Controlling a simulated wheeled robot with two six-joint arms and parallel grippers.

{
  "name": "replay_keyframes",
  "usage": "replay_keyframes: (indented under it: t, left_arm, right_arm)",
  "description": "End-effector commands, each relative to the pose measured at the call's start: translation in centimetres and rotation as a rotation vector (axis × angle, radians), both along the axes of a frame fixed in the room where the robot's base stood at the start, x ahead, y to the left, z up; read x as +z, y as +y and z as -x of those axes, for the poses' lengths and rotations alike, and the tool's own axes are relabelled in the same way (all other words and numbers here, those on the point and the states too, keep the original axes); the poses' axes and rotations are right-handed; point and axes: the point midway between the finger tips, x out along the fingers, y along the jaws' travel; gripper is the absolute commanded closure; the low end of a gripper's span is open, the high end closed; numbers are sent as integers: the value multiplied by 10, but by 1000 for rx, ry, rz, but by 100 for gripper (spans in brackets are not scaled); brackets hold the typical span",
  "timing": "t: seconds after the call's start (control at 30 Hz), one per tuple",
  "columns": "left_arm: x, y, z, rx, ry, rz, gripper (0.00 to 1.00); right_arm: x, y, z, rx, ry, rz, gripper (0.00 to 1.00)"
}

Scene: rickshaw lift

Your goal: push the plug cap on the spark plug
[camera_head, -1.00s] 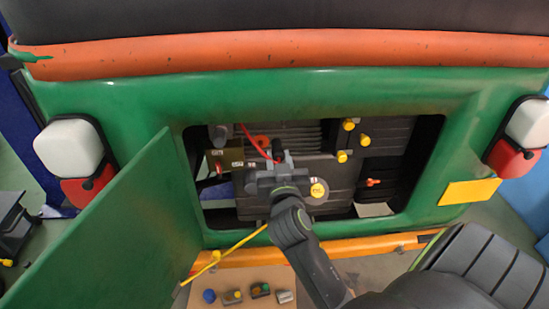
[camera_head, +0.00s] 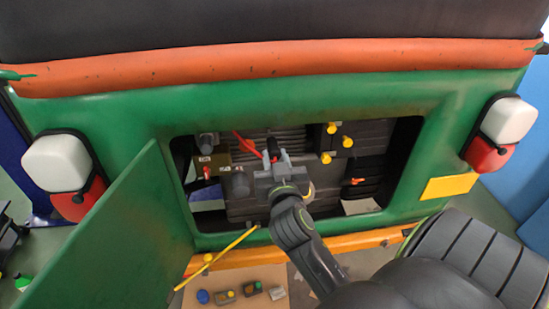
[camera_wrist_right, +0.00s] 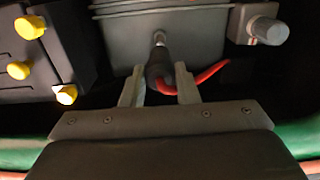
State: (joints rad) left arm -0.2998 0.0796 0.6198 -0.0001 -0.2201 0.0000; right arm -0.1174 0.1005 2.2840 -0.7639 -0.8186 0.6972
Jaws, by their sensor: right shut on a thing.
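The dark plug cap (camera_wrist_right: 157,70) sits between the two fingers of my right gripper (camera_wrist_right: 160,90) in the right wrist view. My right gripper is shut on it. In the head view the cap (camera_head: 272,146) shows as a small dark piece at the fingertips of that gripper (camera_head: 275,158). A red wire (camera_wrist_right: 207,77) runs from the cap to the right. The metal spark plug (camera_wrist_right: 159,39) stands out of the grey engine, in line with the cap's end. They look touching or nearly so; I cannot tell how far the cap is on. My left gripper is not in view.
The green body frames the engine opening, with the green door (camera_head: 115,235) open at the left. Yellow knobs (camera_head: 347,142) are right of the gripper. A yellow rod (camera_head: 217,257) slants below.

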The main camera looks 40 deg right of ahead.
Motion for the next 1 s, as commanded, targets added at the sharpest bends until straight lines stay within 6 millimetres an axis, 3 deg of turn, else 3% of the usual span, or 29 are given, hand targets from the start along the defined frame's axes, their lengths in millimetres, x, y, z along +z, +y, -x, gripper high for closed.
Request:
replay_keyframes:
  t: [1.0]
  left_arm:
    - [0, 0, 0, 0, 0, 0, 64]
  right_arm:
    - [0, -7, -13, 1, 0, 1, 92]
